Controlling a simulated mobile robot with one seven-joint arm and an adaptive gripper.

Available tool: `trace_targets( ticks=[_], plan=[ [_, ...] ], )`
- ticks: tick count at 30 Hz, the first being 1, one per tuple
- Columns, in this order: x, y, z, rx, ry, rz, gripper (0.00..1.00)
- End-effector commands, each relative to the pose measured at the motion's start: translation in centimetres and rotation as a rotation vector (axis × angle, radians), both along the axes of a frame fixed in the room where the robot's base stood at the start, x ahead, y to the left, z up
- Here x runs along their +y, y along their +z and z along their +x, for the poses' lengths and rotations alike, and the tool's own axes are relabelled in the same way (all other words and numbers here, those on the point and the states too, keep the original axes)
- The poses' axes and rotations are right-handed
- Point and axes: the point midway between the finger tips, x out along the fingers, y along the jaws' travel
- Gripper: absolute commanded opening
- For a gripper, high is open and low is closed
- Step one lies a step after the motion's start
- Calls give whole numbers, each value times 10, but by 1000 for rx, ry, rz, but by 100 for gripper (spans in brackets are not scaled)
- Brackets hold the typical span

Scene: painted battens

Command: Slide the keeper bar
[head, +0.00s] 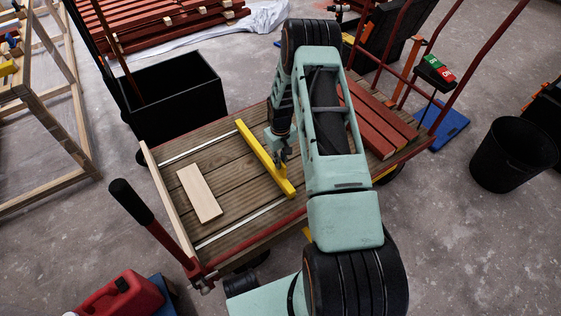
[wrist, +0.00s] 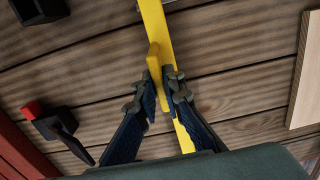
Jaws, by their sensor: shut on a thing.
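The keeper bar is a long yellow bar (head: 254,147) lying across the plank deck of a cart (head: 215,165), between two pale metal strips. In the wrist view the yellow bar (wrist: 157,22) runs from top to bottom, with a raised yellow tab (wrist: 153,62) on it. My gripper (wrist: 162,88) is shut on this tab, one finger on each side. In the head view my gripper (head: 281,155) is at the bar's middle, partly hidden by my arm.
A pale wooden board (head: 199,193) lies on the deck left of the bar. Red battens (head: 385,128) lie on the right of the deck, partly behind my arm. In the wrist view a dark, red-topped piece (wrist: 58,125) stands left of the fingers. Bare planks flank the bar.

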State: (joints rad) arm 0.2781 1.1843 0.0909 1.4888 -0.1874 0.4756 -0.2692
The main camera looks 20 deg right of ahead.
Motion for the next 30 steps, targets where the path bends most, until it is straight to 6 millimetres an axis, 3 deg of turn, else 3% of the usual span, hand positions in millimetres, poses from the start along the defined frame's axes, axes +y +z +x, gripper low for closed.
trace_targets(
  ticks=[8,24,30],
  plan=[
    [43,1,-8,4,6,4,0],
    [212,-1,-43,5,9,4,0],
    [258,-1,-52,5,7,3,0]
  ],
)
